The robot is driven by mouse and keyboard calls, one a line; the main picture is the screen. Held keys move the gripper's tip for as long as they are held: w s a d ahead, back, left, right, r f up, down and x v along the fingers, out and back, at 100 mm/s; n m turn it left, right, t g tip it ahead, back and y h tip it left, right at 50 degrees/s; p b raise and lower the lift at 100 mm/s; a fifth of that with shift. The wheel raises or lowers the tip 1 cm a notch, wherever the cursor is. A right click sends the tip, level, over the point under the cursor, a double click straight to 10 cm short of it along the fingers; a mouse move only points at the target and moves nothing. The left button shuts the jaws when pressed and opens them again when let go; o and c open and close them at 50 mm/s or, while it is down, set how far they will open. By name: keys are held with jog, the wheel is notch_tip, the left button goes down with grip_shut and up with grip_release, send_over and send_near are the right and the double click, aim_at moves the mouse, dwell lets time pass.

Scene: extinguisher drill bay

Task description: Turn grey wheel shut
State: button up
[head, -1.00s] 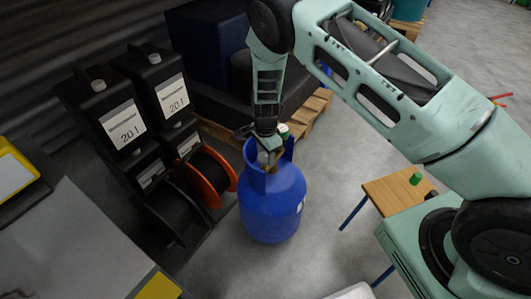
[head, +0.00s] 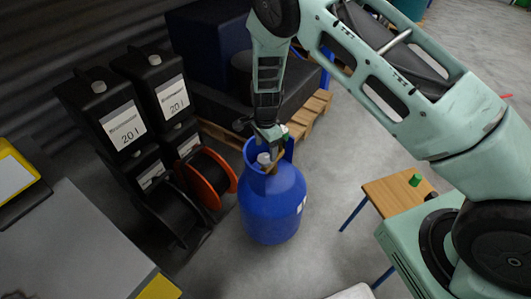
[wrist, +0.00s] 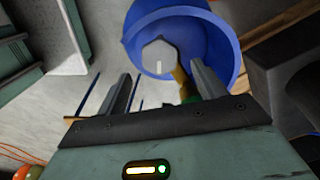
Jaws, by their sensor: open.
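A blue gas cylinder (head: 272,210) stands upright on the floor in the middle of the head view. The grey wheel (head: 264,158) sits on its valve, inside the open blue collar. In the wrist view the wheel (wrist: 158,57) is a pale faceted knob with a small light mark, beyond the fingertips. The blue collar (wrist: 222,40) curves around it, and a brass part shows beside it. My gripper (head: 268,140) is over the collar, pointing down. In the wrist view my gripper (wrist: 162,80) is open, its fingers apart with nothing between them. I cannot tell whether a finger touches the collar.
Black canisters (head: 122,118) and an orange-sided reel (head: 207,178) stand close to the cylinder's left. A wooden pallet (head: 308,112) lies behind. A small wooden-topped stool (head: 395,192) with a green piece (head: 415,179) stands to the right. Floor between cylinder and stool is clear.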

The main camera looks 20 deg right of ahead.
aim_at(266, 157)
notch_tip(266, 157, up, 13)
jog(key=shift+r+p, duration=0.2)
jog(key=shift+p, duration=0.15)
